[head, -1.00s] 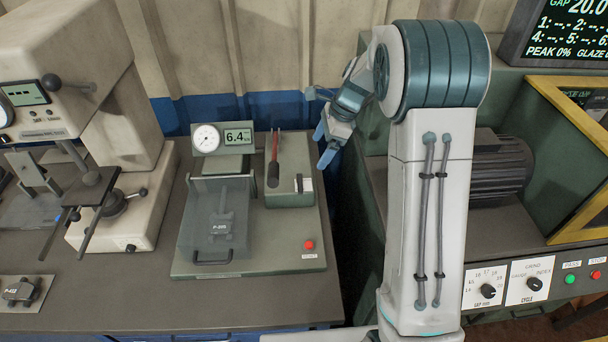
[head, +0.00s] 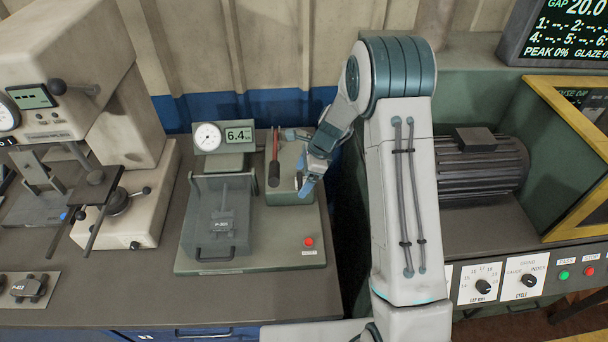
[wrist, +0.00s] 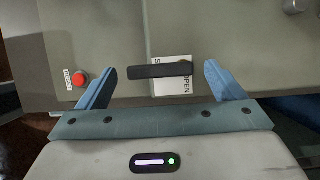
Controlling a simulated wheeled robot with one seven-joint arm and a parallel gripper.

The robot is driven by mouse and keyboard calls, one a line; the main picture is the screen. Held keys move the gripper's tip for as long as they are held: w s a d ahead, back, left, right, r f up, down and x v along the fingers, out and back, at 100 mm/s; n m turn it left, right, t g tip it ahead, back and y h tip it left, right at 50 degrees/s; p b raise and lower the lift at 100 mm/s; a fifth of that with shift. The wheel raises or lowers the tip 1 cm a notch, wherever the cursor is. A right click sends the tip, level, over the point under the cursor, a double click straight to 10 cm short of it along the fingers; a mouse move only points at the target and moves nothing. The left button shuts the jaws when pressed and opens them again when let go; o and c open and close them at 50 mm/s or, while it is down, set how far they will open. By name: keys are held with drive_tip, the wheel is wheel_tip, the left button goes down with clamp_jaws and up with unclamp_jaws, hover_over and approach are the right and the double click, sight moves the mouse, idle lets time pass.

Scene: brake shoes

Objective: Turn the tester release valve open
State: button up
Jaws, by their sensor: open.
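The tester (head: 262,262) stands on the bench with a gauge, a display reading 6.4 and a clear cover over a part. Its release valve is a dark bar handle (wrist: 160,70) over a white label (wrist: 172,88); the word OPEN shows at the label's right side. The handle lies crosswise in the wrist view. My gripper (wrist: 160,85) is open, one blue finger on each side of the handle, with gaps at both ends. In the head view my gripper (head: 306,188) is over the right side of the tester and hides most of the valve.
A red-gripped lever (head: 274,170) stands left of the valve. A red button (head: 309,241) is on the tester's front right, also seen in the wrist view (wrist: 81,80). A press (head: 100,190) stands at left; a motor (head: 478,165) is at right.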

drive_tip(key=c, duration=1)
